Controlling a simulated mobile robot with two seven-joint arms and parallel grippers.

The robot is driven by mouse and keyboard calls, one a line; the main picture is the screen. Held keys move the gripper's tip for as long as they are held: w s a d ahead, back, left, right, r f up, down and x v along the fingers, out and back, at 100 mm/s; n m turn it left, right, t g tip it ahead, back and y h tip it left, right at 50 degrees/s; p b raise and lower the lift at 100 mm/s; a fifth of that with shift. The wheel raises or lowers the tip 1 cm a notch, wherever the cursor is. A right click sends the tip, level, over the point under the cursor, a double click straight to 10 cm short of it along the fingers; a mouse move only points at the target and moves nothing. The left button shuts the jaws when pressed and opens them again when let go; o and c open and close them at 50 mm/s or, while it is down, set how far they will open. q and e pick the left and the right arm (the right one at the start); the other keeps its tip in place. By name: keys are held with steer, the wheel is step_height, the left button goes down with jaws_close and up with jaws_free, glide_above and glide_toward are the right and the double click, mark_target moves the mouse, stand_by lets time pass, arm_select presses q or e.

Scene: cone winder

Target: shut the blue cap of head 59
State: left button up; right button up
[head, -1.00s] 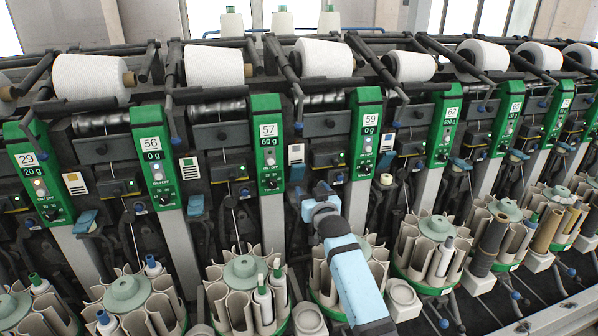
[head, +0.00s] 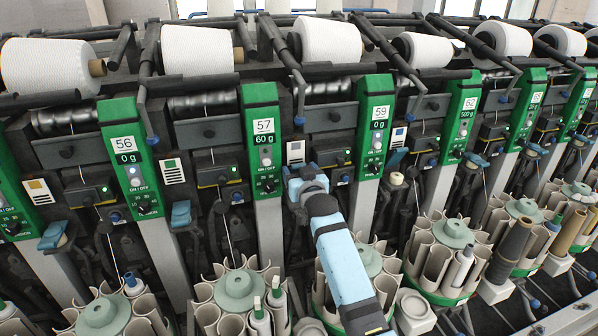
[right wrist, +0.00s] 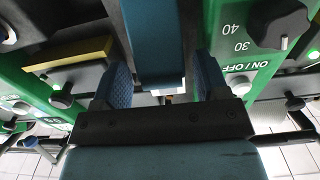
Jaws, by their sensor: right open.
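Head 59 shows its green panel (head: 372,128) with the number 59 in the head view. My right gripper (head: 303,180) is in front of the machine between the panels of heads 57 and 59, where it covers the spot of a blue cap. In the right wrist view my gripper's two blue fingers (right wrist: 160,85) are apart. A blue piece (right wrist: 158,62), apparently the cap, shows between and beyond them. I cannot tell whether the fingers touch it. My left gripper is not in view.
The green panel of head 57 (head: 263,135) stands close left of my gripper. Another blue cap (head: 397,160) is right of panel 59. Below my arm is a round bobbin magazine (head: 238,290) at the left. In the wrist view a green panel with a black knob (right wrist: 278,25) is close at right.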

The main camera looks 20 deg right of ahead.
steer(key=shift+s, duration=0.1)
steer(key=shift+c, duration=0.8)
steer(key=c, duration=0.8)
steer(key=f+t+b, duration=0.1)
steer(key=b, duration=0.1)
steer(key=s+f+t+b, duration=0.1)
steer(key=b, duration=0.2)
steer(key=shift+s+f+t, duration=0.15)
steer(key=shift+f+t, duration=0.05)
steer(key=shift+t, duration=0.1)
steer(key=b, duration=0.1)
steer(key=t+b, duration=0.1)
steer(key=b, duration=0.1)
steer(key=shift+s+f+t, duration=0.3)
steer(key=shift+f, duration=0.1)
steer(key=shift+s+t+b, duration=0.3)
steer(key=shift+t+b, duration=0.5)
steer(key=shift+b, duration=0.2)
steer(key=o, duration=1)
steer(key=shift+c, duration=0.2)
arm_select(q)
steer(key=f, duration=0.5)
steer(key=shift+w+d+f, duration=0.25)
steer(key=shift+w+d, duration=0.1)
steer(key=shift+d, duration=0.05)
arm_select(e)
steer(key=shift+w+f, duration=0.15)
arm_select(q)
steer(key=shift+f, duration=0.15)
